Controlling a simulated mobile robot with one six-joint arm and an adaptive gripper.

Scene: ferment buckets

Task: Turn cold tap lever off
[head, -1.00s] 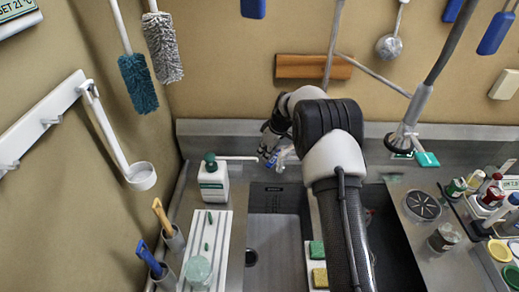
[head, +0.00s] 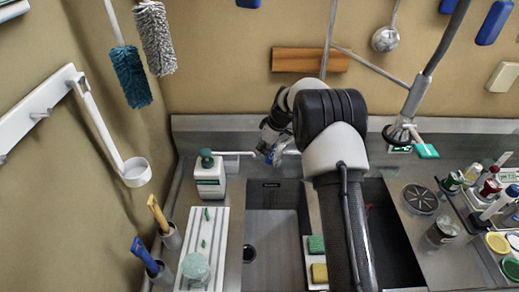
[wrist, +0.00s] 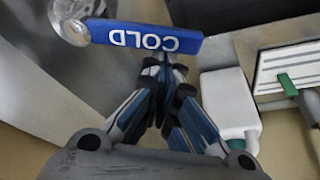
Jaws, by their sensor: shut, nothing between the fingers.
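The cold tap lever (wrist: 145,38) is a blue bar marked COLD, upside down in the wrist view. It joins a round chrome tap body (wrist: 75,15) at its left end. My gripper (wrist: 165,68) is shut and empty, with its fingertips right at the lower edge of the lever near its right part. I cannot tell whether they touch it. In the head view my gripper (head: 270,154) is at the back of the sink, small and partly hidden by my arm, and the lever is hard to make out there.
A white soap bottle (head: 209,178) with a green pump stands left of the gripper. The sink basin (head: 275,225) lies in front, with green and yellow sponges (head: 318,258) on its divider. A hanging sprayer (head: 400,130) is to the right. Jars and bottles crowd the far right.

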